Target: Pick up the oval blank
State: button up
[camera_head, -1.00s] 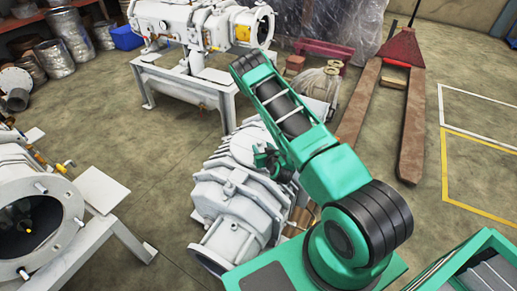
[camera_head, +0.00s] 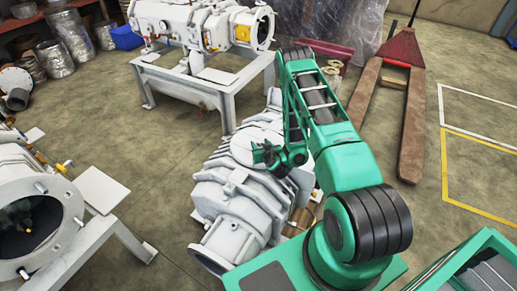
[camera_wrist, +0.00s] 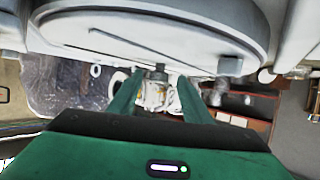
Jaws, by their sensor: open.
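A large white oval plate (camera_wrist: 150,22), which looks like the oval blank, fills the top of the wrist view. In the head view a pale flat plate (camera_head: 243,146) lies on top of the white pump (camera_head: 235,195), partly hidden by my arm; I cannot tell for sure that it is the same part. My gripper (camera_head: 262,153) is beside that plate, over the pump's top. In the wrist view its two green fingers (camera_wrist: 157,82) are apart with nothing held between them. I cannot tell whether they touch the plate.
Another white pump (camera_head: 190,22) stands on a frame at the back. A pump with an open round flange (camera_head: 38,222) is at the left. A red pallet truck (camera_head: 405,95) stands at the right. Free floor (camera_head: 140,150) lies between the pumps.

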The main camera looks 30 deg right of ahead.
jog(key=shift+x, duration=1.3)
jog(key=shift+d, duration=0.1)
grip_shut()
